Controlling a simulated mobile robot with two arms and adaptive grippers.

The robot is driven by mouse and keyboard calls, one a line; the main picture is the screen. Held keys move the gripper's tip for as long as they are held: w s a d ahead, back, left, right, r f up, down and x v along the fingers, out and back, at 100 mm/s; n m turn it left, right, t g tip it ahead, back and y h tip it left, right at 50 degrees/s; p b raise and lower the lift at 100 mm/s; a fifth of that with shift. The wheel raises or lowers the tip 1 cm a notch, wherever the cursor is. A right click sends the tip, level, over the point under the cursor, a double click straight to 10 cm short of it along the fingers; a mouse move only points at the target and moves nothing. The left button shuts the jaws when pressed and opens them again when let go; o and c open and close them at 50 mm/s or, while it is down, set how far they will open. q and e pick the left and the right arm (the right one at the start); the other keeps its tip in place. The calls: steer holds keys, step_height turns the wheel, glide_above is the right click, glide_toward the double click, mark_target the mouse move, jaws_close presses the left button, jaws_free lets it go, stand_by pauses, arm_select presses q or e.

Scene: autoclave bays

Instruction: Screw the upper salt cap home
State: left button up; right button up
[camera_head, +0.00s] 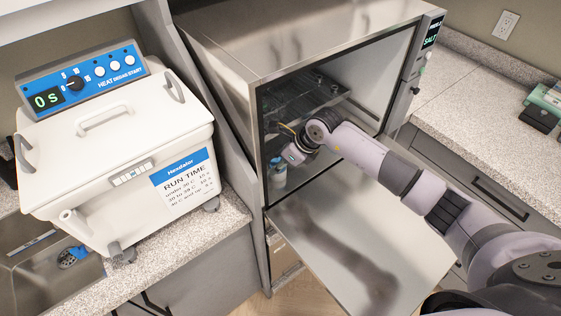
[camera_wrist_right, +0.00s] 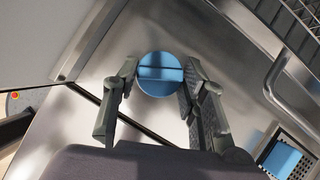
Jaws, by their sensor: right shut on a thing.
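The open steel chamber (camera_head: 300,50) has a display (camera_head: 431,38) reading SALT at its upper right. My right arm reaches into the chamber, and its gripper (camera_head: 288,158) is low at the left side of the opening. In the right wrist view the round blue cap (camera_wrist_right: 160,74) lies between the two fingertips of this gripper (camera_wrist_right: 158,84), which is shut on it. A small blue and pale thing (camera_head: 277,172), perhaps the capped bottle, shows just below the gripper in the head view. The cap's thread is hidden. My left gripper is out of view.
A wire rack (camera_head: 305,95) hangs in the chamber above the gripper. The lowered door (camera_head: 365,235) lies in front, under my arm. Another blue surface (camera_wrist_right: 283,158) shows at the wrist view's lower right.

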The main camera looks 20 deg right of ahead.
steer(key=c, duration=0.3)
steer(key=shift+r+m+p, duration=0.15)
steer(key=shift+m+p, duration=0.25)
steer(key=shift+p, duration=0.1)
steer(key=shift+a+m+t+h+p, duration=0.15)
steer(key=shift+m+t+h+p, duration=0.35)
steer(key=shift+m, duration=0.5)
steer(key=shift+s+f+m, duration=0.1)
steer(key=shift+f+m, duration=0.1)
steer(key=shift+m, duration=0.1)
steer(key=shift+h, duration=0.3)
steer(key=shift+m, duration=0.4)
steer(key=shift+s+f+m+h, duration=0.15)
steer(key=shift+m+h, duration=0.65)
steer(key=shift+m, duration=0.5)
steer(key=shift+c, duration=0.3)
